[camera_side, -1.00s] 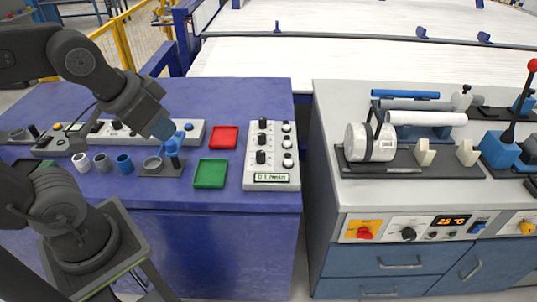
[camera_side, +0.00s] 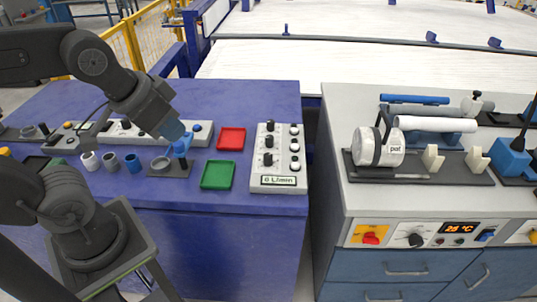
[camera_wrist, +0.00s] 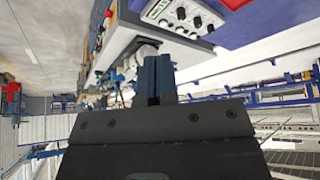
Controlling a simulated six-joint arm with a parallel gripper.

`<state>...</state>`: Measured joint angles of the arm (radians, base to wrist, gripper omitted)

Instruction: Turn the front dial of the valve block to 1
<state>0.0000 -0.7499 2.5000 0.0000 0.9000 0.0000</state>
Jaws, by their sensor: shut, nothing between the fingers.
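The valve block (camera_side: 260,183) is a pale block at the right end of the purple bench, with a column of black dials, a column of white knobs and an L/min display at its front. Its front dial (camera_side: 268,160) is the black one nearest the display; its setting is too small to read. My gripper (camera_side: 183,146) is left of the block, clear of it, above a small dark stand. Its blue fingers are shut and empty. In the wrist view the fingers (camera_wrist: 158,72) are together, and a pale block with black dials (camera_wrist: 181,13), apparently the valve block, shows beyond them.
A red tray (camera_side: 231,139) and a green tray (camera_side: 217,175) lie between my gripper and the valve block. Several small cups, including a blue one (camera_side: 132,163), stand to the left. A gap separates the bench from a grey cabinet (camera_side: 335,205) at right.

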